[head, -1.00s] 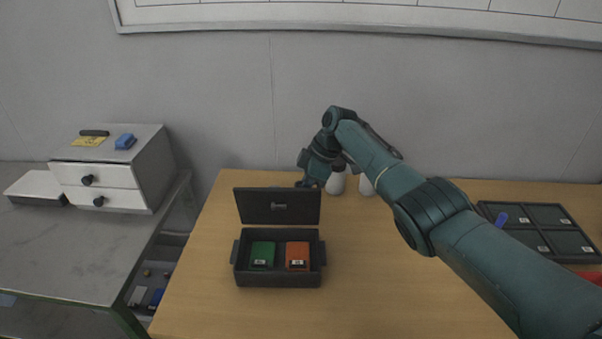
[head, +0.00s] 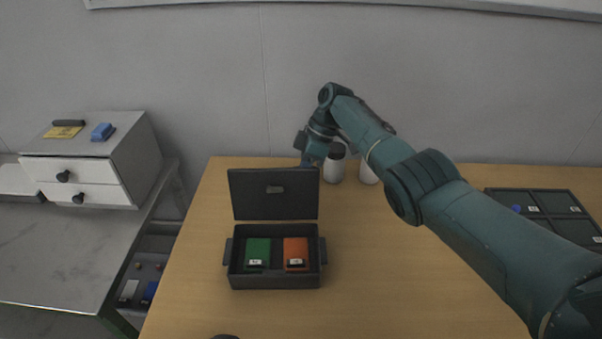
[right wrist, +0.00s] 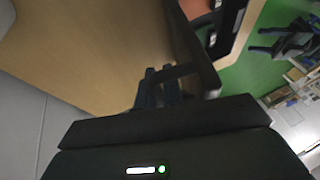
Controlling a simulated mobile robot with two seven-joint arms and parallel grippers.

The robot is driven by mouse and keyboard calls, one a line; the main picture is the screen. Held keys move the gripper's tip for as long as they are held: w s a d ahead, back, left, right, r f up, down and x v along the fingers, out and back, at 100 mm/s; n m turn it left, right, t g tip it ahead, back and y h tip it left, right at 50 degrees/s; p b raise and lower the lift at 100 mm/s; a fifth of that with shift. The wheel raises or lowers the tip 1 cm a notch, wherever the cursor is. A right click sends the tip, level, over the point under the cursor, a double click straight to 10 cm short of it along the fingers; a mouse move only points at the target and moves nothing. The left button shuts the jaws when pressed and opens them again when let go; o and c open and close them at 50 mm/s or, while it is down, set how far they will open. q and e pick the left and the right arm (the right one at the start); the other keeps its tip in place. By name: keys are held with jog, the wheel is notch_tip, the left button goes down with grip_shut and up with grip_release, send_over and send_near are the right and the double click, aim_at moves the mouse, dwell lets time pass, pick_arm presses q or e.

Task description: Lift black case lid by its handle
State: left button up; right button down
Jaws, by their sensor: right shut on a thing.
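The black case (head: 275,282) stands on the wooden table with its lid (head: 250,200) raised and standing up at the back edge. A green box (head: 257,250) and an orange box (head: 296,250) lie inside the case. My right gripper (right wrist: 158,86) is shut on the lid's handle (right wrist: 178,71) in the right wrist view. In the head view my right wrist is behind the lid's upper right corner, and the fingers are hidden there. My left gripper is not in view.
Two white bottles (head: 334,166) (head: 368,174) stand behind my right arm. A dark compartment tray (head: 540,190) lies at the right. A small drawer cabinet (head: 135,165) stands on the grey bench at the left. The table in front of the case is mostly clear.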

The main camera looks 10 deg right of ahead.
jog(key=shift+s+f, duration=0.1)
jog(key=shift+f, duration=0.1)
jog(key=c, duration=1.8)
grip_release()
jog(key=shift+r, duration=0.1)
jog(key=b+v, duration=0.2)
jog(key=v, duration=1.1)
